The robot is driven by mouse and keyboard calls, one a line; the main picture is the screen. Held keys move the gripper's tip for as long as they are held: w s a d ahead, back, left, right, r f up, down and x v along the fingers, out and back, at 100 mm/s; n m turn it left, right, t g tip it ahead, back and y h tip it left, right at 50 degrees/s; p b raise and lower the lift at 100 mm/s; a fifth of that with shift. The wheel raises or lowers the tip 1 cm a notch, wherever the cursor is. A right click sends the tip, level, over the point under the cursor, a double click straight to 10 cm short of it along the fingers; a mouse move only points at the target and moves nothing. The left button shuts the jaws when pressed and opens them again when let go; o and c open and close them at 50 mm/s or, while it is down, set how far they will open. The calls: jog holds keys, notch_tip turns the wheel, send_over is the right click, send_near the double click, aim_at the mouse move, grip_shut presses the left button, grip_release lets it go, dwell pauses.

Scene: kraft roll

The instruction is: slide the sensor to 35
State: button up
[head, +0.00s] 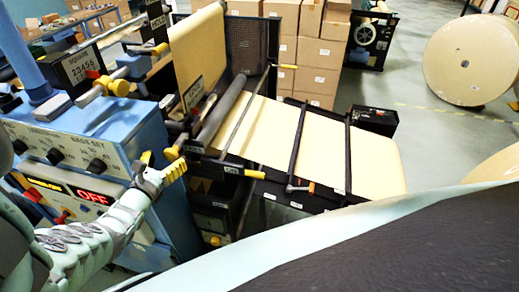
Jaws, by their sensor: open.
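My gripper (160,168), with yellow fingertips, is open and empty at the left. It is in front of the blue machine's control panel, near the red "OFF" display. A kraft paper web (270,130) runs down across the dark machine frame to the right of it. An orange-handled part (300,187) sits on the frame's near side, by the lower end of a dark bar across the web. I cannot tell whether this is the sensor. No scale with a readable 35 shows. My gripper is apart from this part, to its left.
The blue control cabinet (85,140) has knobs and a counter box (78,68) on top. Yellow-ended rods (242,172) stick out from the frame. Stacked cartons (310,50) and a large kraft roll (470,60) stand behind. Open floor lies at the right.

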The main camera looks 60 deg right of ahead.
aim_at(182, 136)
jog(key=shift+b+x, duration=0.4)
jog(key=shift+x, duration=0.9)
jog(key=shift+s, duration=0.1)
jog(key=shift+c, duration=0.3)
jog(key=c, duration=1.3)
jog(key=shift+o, duration=0.2)
jog(key=shift+d+f+b, duration=0.2)
jog(key=shift+b, duration=0.15)
jog(key=b+x, duration=0.2)
jog(key=b, duration=0.1)
jog(key=b+x, duration=0.3)
jog(key=shift+w+d+f, duration=0.25)
jog(key=shift+d, duration=0.05)
jog(key=shift+w+d+r+b, duration=0.25)
jog(key=shift+d+r+b, duration=0.1)
jog(key=shift+d+b, duration=0.4)
jog(key=shift+a, duration=0.1)
